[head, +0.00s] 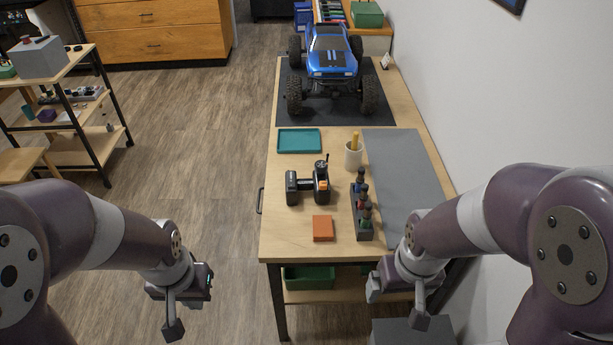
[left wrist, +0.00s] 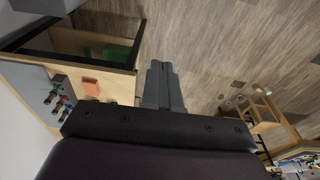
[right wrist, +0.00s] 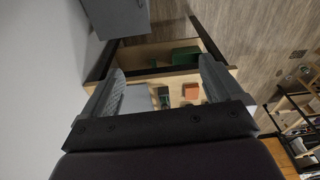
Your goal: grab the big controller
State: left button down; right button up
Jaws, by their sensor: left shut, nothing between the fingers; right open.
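A black controller (head: 308,186) with an orange detail and an upright knob-like part lies on the wooden workbench (head: 285,240), left of the bottle rack. It is the only controller I can make out. My left gripper (head: 172,322) is shut and empty, low and left of the bench, over the floor; its closed fingers show in the left wrist view (left wrist: 160,75). My right gripper (head: 396,306) is open and empty in front of the bench's near right corner. Its spread fingers show in the right wrist view (right wrist: 162,82). Both grippers are well apart from the controller.
An orange box (head: 323,228) and a rack of small bottles (head: 362,212) stand near the front edge. A pen cup (head: 353,155), teal tray (head: 299,141) and blue crawler truck (head: 332,60) are farther back. A grey mat (head: 405,165) and wall lie right.

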aim_at(321, 197)
jog(key=i+j+z, duration=0.3)
jog(key=z, duration=0.2)
jog(key=i+j+z, duration=0.2)
jog(key=j+z, duration=0.25)
jog(key=i+j+z, duration=0.1)
jog(key=j+z, duration=0.4)
jog(key=j, duration=0.15)
jog(key=j+z, duration=0.95)
jog(key=j, duration=0.2)
jog(key=k, duration=0.05)
